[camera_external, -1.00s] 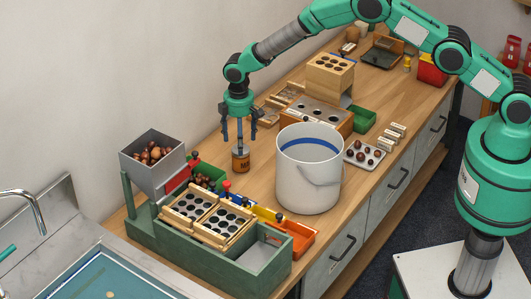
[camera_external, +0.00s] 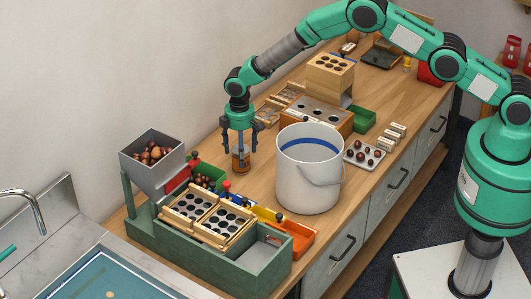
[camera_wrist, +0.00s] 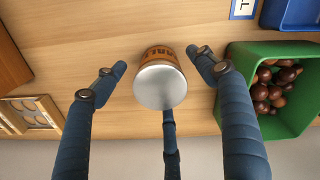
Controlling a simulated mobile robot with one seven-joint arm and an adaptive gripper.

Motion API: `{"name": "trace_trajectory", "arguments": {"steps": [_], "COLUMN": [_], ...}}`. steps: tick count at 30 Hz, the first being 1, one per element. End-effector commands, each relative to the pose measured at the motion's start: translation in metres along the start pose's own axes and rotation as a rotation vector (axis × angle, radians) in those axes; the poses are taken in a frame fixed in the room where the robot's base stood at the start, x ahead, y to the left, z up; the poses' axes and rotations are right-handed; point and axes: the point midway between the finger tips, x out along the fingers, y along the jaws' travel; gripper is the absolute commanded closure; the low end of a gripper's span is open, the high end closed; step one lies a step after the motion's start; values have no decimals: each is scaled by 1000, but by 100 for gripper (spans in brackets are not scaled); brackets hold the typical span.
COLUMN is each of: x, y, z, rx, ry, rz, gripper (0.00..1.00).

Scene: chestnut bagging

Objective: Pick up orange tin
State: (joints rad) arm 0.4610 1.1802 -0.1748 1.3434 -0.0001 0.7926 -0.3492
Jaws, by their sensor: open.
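The orange tin (camera_external: 240,160) stands upright on the wooden bench, left of the white bucket. In the wrist view the tin (camera_wrist: 161,80) shows its pale metal top and an orange band with dark lettering. My gripper (camera_external: 240,150) points straight down over the tin, with its fingers reaching down around it. In the wrist view my gripper (camera_wrist: 163,85) is open, with two fingers spread on one side and the other and a third finger below. Gaps show between the two side fingers and the tin. The third finger overlaps the tin's lower edge; I cannot tell if it touches.
The white bucket (camera_external: 309,180) stands close on the right. A green bin of chestnuts (camera_wrist: 236,92) is beside the right finger. The green sorting stand (camera_external: 190,257) with hole trays is in front. A wooden block with holes (camera_external: 300,128) stands behind. Bare bench lies around the tin.

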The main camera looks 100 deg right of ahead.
Motion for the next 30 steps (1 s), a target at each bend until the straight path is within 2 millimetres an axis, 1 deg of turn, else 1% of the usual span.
{"name": "trace_trajectory", "arguments": {"steps": [6,7,11,12,14,15,16,24,30], "x": [0,0,0,0,0,0,-1,-2,-12], "y": [0,0,0,0,0,0,0,0,0], "z": [0,0,0,0,0,0,0,0,-1], "rx": [0,0,0,0,0,0,0,0,0], "ry": [0,0,0,0,0,0,1,1,1], "rz": [0,0,0,0,0,0,0,0,0], "gripper": [29,31,57,64,76,84,88,88,88]}}
